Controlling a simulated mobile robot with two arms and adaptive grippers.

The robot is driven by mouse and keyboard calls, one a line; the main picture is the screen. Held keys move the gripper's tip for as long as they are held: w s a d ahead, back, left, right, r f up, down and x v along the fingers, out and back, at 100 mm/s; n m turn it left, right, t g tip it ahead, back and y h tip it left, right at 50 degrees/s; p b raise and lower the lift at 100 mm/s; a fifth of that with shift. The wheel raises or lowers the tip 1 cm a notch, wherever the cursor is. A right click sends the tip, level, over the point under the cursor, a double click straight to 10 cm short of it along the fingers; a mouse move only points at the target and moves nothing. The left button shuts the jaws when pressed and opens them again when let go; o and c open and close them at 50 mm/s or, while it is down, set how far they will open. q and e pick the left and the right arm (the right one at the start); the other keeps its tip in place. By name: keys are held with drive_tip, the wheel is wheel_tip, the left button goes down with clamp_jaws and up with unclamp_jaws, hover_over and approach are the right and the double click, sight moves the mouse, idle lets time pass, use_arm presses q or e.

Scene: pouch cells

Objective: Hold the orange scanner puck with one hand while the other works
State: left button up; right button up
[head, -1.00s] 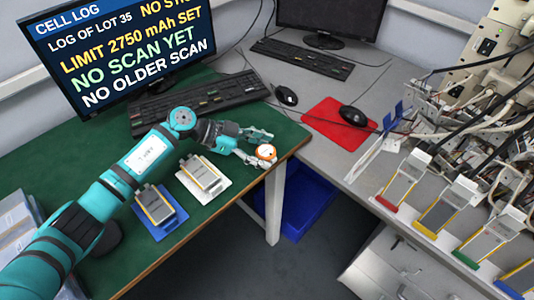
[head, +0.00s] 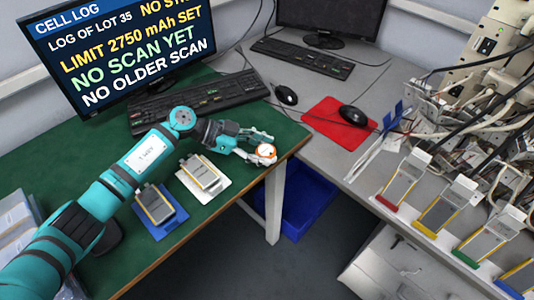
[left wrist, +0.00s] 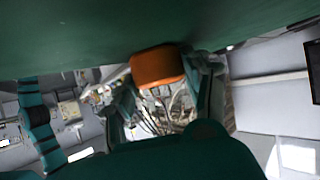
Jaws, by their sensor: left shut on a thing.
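The orange scanner puck (head: 266,151), with a pale top, is at the right edge of the green table near its corner. My left gripper (head: 261,146) is shut on it, with one finger on each side. In the left wrist view the puck (left wrist: 158,67) shows orange between the fingers, close to the green tabletop. I cannot tell whether it touches the table. My right gripper is not in view.
Two pouch cells, on a blue tray (head: 180,222) and a white tray (head: 222,187), lie beside my left arm. A monitor (head: 120,50) and keyboard (head: 205,98) stand behind. Several cells in coloured holders line the right bench (head: 400,226). A floor gap separates the tables.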

sight(274, 160)
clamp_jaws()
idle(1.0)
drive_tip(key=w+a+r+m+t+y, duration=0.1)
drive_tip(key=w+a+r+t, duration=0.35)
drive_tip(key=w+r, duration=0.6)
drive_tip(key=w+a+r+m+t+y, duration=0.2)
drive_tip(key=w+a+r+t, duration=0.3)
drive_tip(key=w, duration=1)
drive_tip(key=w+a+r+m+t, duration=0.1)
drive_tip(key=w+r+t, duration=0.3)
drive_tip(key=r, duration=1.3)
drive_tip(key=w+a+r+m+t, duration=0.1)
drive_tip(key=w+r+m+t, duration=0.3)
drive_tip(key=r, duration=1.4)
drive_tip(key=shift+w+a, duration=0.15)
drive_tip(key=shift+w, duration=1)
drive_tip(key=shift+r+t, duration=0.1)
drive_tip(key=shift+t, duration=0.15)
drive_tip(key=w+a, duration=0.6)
